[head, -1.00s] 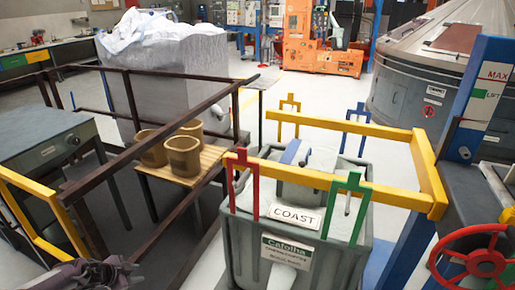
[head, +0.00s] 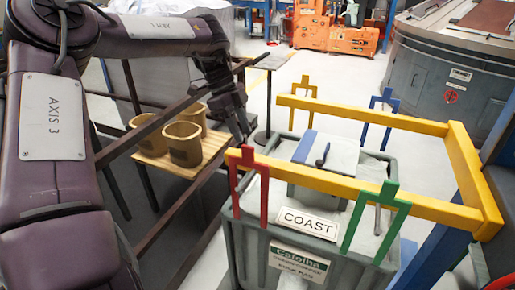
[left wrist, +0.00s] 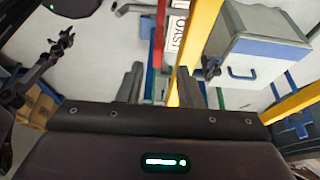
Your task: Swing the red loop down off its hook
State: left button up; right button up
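The red loop (head: 264,200) hangs upright at the near left end of the yellow frame (head: 350,192), in front of the grey bin. It also shows in the left wrist view as a thin red strip (left wrist: 159,35) beside the yellow bar (left wrist: 197,45). My left gripper (head: 243,135) is just above and behind the red loop's top in the head view, apparently apart from it. In the left wrist view its two dark fingers (left wrist: 163,88) stand apart with nothing held between them. The hook contact is too small to tell. My right gripper does not show.
A green loop (head: 349,226), a yellow loop (head: 293,98) and a blue loop (head: 371,113) hang on the same frame. The grey bin (head: 255,245) stands below. Brown railings (head: 160,125) and a wooden stand with pots (head: 186,145) are close on the left.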

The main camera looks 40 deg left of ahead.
aim_at(248, 146)
pick_arm(q)
jog(key=shift+s+d+f, duration=0.1)
jog(key=shift+d+f, duration=0.1)
jog(key=shift+f, duration=0.15)
jog(key=p+x, duration=0.1)
jog(key=x, duration=0.5)
jog(key=shift+d+f, duration=0.15)
jog(key=shift+f, duration=0.15)
grip_shut()
